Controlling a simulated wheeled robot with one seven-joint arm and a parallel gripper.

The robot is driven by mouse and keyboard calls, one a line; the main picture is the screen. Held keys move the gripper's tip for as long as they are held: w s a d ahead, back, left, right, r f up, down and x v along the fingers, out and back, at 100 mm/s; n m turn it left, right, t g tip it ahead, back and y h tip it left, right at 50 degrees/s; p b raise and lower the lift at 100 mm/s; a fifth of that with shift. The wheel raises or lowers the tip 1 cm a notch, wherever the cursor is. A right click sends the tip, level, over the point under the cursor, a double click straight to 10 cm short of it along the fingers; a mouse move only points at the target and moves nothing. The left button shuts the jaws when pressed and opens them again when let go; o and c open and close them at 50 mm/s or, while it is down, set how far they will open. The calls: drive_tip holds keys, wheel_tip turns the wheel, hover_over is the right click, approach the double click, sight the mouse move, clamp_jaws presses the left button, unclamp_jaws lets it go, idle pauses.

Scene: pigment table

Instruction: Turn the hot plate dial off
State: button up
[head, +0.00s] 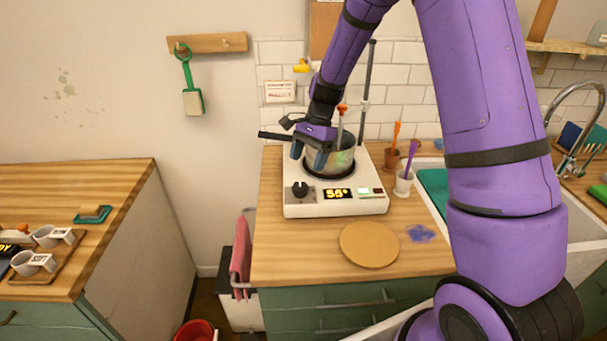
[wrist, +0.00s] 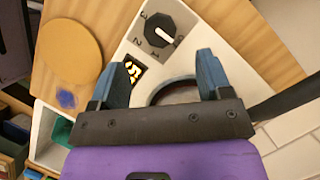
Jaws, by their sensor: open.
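The hot plate (head: 335,208) is a white unit on the wooden counter. Its black dial (head: 300,189) is on the front left, beside a lit display (head: 337,194) reading about 55°. In the wrist view the dial (wrist: 160,29) has the numbers 1, 2 and 3 around it and a white mark at its lower right; its exact setting is unclear. My gripper (head: 308,157) is above and behind the dial, beside the pot. Its blue fingers (wrist: 158,68) are apart, with nothing between them, and do not touch the dial.
A metal pot (head: 342,160) sits on the heating ring, close to my gripper. A stand rod (head: 367,90) rises behind it. A round wooden board (head: 369,245) lies in front. A white cup (head: 403,182) stands to the right. The space before the dial is clear.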

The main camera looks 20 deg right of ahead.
drive_tip(key=shift+v, duration=1.65)
drive_tip(key=shift+r, duration=0.1)
